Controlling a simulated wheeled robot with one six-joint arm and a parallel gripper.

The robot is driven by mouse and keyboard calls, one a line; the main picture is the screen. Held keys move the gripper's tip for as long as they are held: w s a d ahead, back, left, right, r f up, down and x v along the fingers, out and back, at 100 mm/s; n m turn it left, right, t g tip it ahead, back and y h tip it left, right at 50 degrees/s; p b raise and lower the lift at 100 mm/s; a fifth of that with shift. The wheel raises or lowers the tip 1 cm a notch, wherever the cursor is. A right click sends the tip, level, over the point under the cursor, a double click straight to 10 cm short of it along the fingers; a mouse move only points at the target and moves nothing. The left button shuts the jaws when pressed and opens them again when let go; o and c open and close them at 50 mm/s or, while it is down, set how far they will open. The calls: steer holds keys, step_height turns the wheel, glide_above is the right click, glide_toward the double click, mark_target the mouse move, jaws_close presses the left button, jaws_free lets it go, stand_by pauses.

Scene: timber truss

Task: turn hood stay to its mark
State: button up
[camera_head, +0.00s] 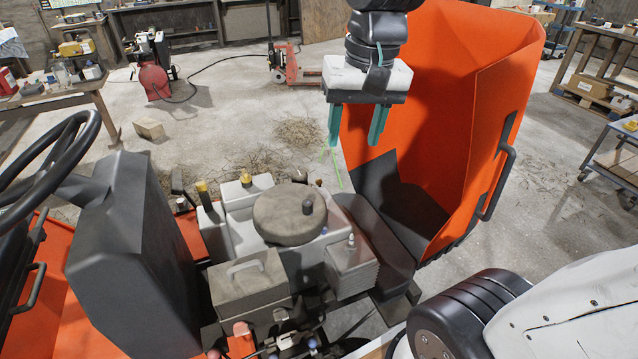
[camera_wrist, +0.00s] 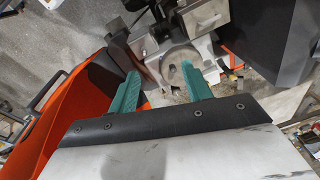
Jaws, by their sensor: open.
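The orange hood (camera_head: 445,95) stands open at the right of the engine, with a black handle on its outer side. Thin green lines (camera_head: 336,166) show at the hood's left edge, below my gripper; I cannot tell whether they are the hood stay or its mark. My gripper (camera_head: 354,143) hangs above the engine, in front of the hood's opening. Its two teal fingers point down, apart and with nothing between them. In the wrist view my gripper (camera_wrist: 160,70) is open over the engine, with the orange hood (camera_wrist: 62,125) at the left. No stay is clearly seen there.
The engine has a round grey cover (camera_head: 290,213) with a knob, a battery-like box (camera_head: 248,285) and a finned block (camera_head: 352,265). A steering wheel (camera_head: 50,165) and dark console (camera_head: 130,255) stand at the left. Workbenches line the room; the floor behind is mostly open.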

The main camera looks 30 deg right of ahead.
steer(key=w+d+m, duration=0.2)
steer(key=w+m, duration=0.1)
steer(key=w, duration=0.9)
steer(key=m+y, duration=0.3)
steer(key=m, duration=1.1)
glide_above(319, 181)
steer(key=s+a, duration=0.3)
step_height(319, 181, down, 29)
steer(key=w+d+f+m, duration=0.1)
steer(key=f+m, duration=0.1)
steer(key=f, duration=0.6)
steer(key=w+d+f+m, duration=0.1)
steer(key=f, duration=0.8)
steer(key=w+d+f+m+t, duration=0.1)
steer(key=w+f+m, duration=0.1)
steer(key=f, duration=0.7)
steer(key=shift+d+f+m+y, duration=0.2)
steer(key=shift+f+m+y, duration=0.05)
steer(key=shift+m+y, duration=0.05)
